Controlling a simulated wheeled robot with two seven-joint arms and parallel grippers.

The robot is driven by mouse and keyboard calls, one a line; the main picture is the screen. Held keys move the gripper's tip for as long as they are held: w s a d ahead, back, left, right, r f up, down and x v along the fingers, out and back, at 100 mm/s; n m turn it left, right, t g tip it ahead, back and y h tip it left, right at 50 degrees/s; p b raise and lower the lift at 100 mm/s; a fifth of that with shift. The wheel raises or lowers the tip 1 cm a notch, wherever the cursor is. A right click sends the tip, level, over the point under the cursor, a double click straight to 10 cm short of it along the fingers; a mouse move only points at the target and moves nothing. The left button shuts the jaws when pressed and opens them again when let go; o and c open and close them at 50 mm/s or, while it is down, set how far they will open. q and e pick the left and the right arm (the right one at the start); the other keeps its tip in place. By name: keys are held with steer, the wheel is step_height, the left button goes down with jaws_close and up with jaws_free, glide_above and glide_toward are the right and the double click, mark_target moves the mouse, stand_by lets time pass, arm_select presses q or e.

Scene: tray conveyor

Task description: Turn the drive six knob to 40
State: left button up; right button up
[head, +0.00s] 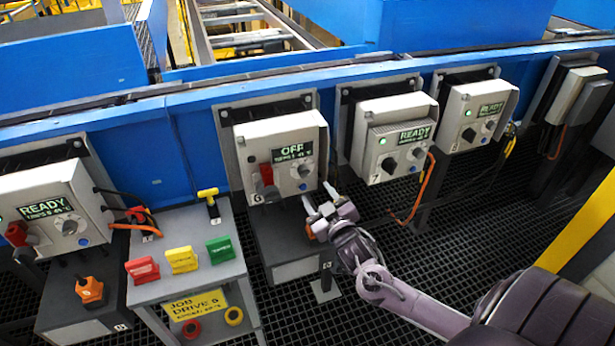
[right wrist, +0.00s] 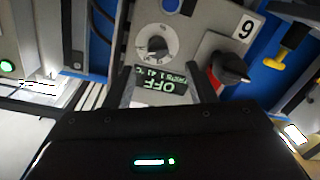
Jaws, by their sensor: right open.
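The drive six box (head: 262,139) is a white unit on the blue conveyor frame, with "6" at its lower left corner. Its display (head: 292,151) reads OFF. Its dark round knob (head: 304,170) sits below the display, on a pale dial. In the right wrist view the box is upside down, with the knob (right wrist: 157,47) beyond the display (right wrist: 160,85). The knob's exact setting is too small to read. My right gripper (head: 319,196) is open and empty, just below and in front of the box, apart from the knob. My left gripper is out of view.
A red rotary switch (head: 266,177) is left of the knob and also shows in the right wrist view (right wrist: 230,68). Boxes reading READY flank drive six, including the drive seven box (head: 396,115). A grey cart (head: 190,273) with coloured tags stands at left. An orange cable (head: 424,190) hangs at right.

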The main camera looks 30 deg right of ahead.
mark_target(306, 175)
steer(key=shift+t, duration=0.3)
steer(key=w, duration=0.2)
steer(key=w+d, duration=0.1)
steer(key=w, duration=0.4)
steer(key=shift+w+d+r, duration=0.2)
steer(key=shift+w+d, duration=0.15)
steer(key=shift+w, duration=0.05)
steer(key=shift+c, duration=0.2)
steer(key=c, duration=0.9)
